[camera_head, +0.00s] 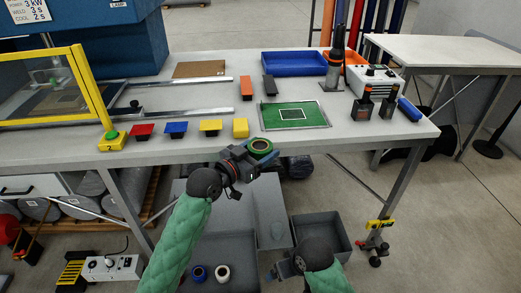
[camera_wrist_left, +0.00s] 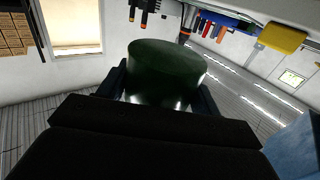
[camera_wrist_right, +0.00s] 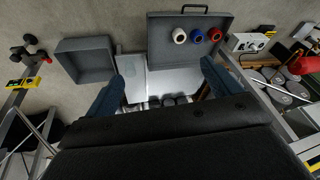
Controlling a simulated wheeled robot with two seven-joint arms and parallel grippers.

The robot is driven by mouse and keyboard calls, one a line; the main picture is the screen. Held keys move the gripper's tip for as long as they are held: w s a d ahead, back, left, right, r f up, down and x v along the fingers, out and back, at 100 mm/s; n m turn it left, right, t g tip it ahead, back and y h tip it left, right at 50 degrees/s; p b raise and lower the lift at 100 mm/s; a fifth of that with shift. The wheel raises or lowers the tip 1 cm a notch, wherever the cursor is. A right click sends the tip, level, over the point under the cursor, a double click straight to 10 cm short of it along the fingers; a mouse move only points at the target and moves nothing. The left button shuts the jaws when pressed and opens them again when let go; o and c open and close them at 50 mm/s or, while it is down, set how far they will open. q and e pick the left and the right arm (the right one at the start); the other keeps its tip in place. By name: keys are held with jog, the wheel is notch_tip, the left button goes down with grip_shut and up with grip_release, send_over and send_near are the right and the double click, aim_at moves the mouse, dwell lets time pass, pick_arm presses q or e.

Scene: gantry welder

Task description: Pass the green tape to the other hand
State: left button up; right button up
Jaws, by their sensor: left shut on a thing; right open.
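The green tape (camera_head: 260,146) is a round roll, held by my left gripper (camera_head: 250,154) just in front of the table's front edge in the head view. In the left wrist view the green tape (camera_wrist_left: 165,70) sits between the two dark fingers. My right gripper (camera_head: 283,270) is low at the bottom of the head view, apart from the tape and above the grey bins. In the right wrist view the right gripper (camera_wrist_right: 165,85) has its fingers wide apart with nothing between them.
The white table (camera_head: 350,140) carries a green mat (camera_head: 312,115), a blue tray (camera_head: 293,56) and several coloured blocks. Below are a grey bin (camera_head: 337,236) and a grey case with tape rolls, including a blue roll (camera_head: 198,272) and a white roll (camera_head: 223,272). Space in front of the table edge is open.

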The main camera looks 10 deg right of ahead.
jog(key=s+f, duration=0.1)
jog(key=s, duration=0.6)
jog(key=s+d+f, duration=0.1)
jog(key=s+f, duration=0.1)
jog(key=s, duration=0.5)
jog(key=shift+s+d+f+m+g+h, duration=0.3)
jog(key=shift+s+g+h, duration=0.1)
